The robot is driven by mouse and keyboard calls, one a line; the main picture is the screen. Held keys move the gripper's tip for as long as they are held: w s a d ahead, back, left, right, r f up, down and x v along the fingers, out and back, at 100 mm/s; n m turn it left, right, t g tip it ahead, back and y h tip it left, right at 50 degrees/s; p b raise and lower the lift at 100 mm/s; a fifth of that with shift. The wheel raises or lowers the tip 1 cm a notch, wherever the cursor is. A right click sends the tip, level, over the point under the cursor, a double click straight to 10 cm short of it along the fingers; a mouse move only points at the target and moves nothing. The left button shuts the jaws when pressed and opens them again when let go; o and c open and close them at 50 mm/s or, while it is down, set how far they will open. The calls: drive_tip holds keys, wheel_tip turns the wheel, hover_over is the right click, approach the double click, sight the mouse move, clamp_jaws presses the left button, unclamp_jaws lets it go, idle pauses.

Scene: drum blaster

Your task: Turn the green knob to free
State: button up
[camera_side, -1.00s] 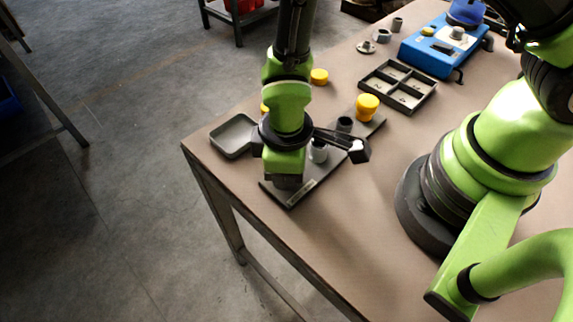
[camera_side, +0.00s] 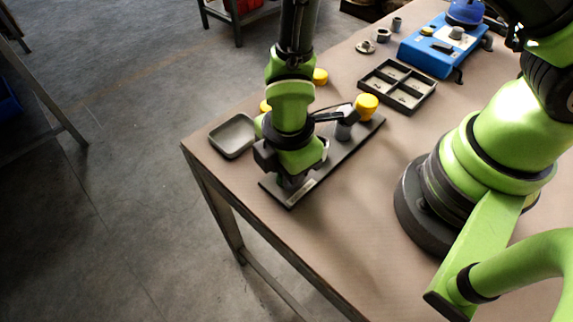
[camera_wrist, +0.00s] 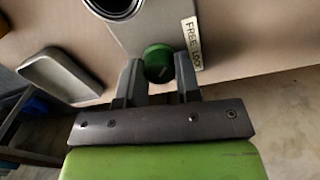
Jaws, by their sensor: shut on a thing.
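The green knob (camera_wrist: 158,62) shows in the wrist view, round and dark green, between the two fingers of my gripper (camera_wrist: 157,72). The fingers are shut on the knob from both sides. The knob sits on a grey plate (camera_wrist: 145,25), with a label (camera_wrist: 191,44) beside it that reads "FREE" and "LOCK". In the side view my gripper (camera_side: 290,182) points down at the near end of the plate (camera_side: 340,160). There the knob is hidden behind my gripper.
A grey tray (camera_side: 232,135) lies left of the plate, near the table edge. A yellow cap (camera_side: 367,105) stands at the plate's far end. A black divided tray (camera_side: 397,86) and a blue machine (camera_side: 437,47) are farther back.

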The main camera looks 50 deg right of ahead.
idle(0.3)
drive_tip(key=o, duration=0.9)
drive_tip(key=shift+r, duration=0.15)
drive_tip(key=r, duration=0.9)
drive_tip(key=shift+s+r, duration=0.2)
drive_tip(key=shift+r, duration=0.15)
drive_tip(key=s+d+r+m+t, duration=0.2)
drive_tip(key=d+r+m, duration=0.2)
drive_tip(key=r+m, duration=0.2)
drive_tip(key=s+d+r+m+t+y, duration=0.1)
drive_tip(key=s+d+r+m+t, duration=0.1)
drive_tip(key=r+m, duration=0.5)
drive_tip(key=s+d+r+m+t+y, duration=0.1)
drive_tip(key=s+d+r+m+t, duration=0.1)
drive_tip(key=s+d+r+m, duration=0.2)
drive_tip(key=shift+d+r+m+t, duration=0.4)
drive_tip(key=shift+d+r+m, duration=0.75)
drive_tip(key=shift+m, duration=0.45)
